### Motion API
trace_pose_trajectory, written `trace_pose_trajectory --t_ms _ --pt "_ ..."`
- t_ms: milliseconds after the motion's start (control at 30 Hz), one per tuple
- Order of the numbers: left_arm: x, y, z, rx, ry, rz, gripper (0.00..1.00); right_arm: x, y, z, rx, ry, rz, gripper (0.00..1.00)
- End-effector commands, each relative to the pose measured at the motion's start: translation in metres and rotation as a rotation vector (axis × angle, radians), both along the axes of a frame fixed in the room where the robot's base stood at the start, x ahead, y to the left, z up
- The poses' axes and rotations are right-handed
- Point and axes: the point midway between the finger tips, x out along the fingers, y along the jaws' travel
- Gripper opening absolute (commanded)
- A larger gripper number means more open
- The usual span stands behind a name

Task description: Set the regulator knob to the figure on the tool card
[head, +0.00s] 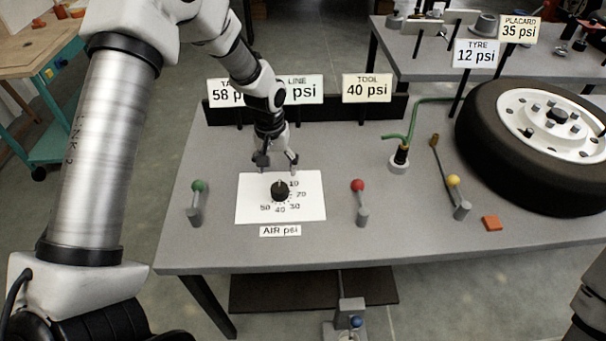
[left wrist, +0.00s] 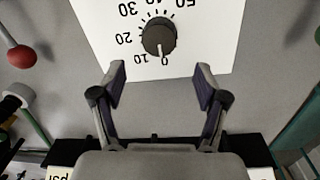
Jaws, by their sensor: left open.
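The regulator knob (head: 280,190) is black and round on a white dial plate (head: 250,208) labelled AIR psi. In the left wrist view the knob (left wrist: 158,36) shows a white pointer line aimed at the 0 mark. The figures run from 0 to 50. The tool card (head: 367,88) reads 40 psi and stands at the bench's back edge. My left gripper (head: 277,163) is open just above the far side of the knob. In the left wrist view its fingertips (left wrist: 160,76) are apart with the knob beyond them, not between them. My right gripper is out of view.
A green-topped lever (head: 198,198) and a red-topped lever (head: 359,200) flank the plate. A yellow-topped lever (head: 457,195), a hose fitting (head: 400,157) and a tyre (head: 480,150) are to the right. A tank card (head: 224,95) and a partly hidden line card (head: 303,88) stand behind.

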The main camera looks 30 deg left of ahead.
Motion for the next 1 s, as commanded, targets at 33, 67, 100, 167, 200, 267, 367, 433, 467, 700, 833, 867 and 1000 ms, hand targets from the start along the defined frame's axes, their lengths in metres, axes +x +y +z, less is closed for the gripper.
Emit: trace_pose_trajectory --t_ms 33,67,100,167,200,267,367,433,467,700,833,867,1000 --pt "0.0 0.001 -0.001 0.0 0.002 0.003 0.74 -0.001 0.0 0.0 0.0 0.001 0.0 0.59" --pt "0.0 0.001 -0.003 0.001 0.004 0.004 0.74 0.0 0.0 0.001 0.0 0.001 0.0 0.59" --pt "0.0 0.001 -0.007 0.001 0.005 0.003 0.74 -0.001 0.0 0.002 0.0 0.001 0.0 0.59" --pt "0.0 0.0 -0.017 0.001 0.006 0.002 0.74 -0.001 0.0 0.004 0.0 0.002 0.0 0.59" --pt "-0.001 0.0 -0.025 0.002 0.007 0.002 0.74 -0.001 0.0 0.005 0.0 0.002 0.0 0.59" --pt "0.0 -0.001 -0.037 0.002 0.007 0.003 0.74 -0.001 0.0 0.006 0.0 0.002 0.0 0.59" --pt "0.0 -0.002 -0.056 0.001 0.006 0.002 0.74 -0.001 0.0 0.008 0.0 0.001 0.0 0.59" --pt "0.0 -0.002 -0.066 0.0 0.005 0.002 0.74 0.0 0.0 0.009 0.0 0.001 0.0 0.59" --pt "0.0 -0.003 -0.07 0.0 0.005 0.003 0.74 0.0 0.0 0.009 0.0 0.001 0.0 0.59" --pt "0.001 -0.003 -0.076 0.0 0.002 0.002 0.74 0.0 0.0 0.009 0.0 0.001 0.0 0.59" --pt "0.001 -0.003 -0.076 0.0 0.002 0.002 0.49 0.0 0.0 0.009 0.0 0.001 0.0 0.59" --pt "0.001 -0.003 -0.076 0.0 0.002 0.002 0.38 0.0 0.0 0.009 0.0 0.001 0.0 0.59" --pt "0.001 -0.003 -0.076 0.0 0.002 0.002 0.13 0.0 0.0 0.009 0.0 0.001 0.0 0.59"
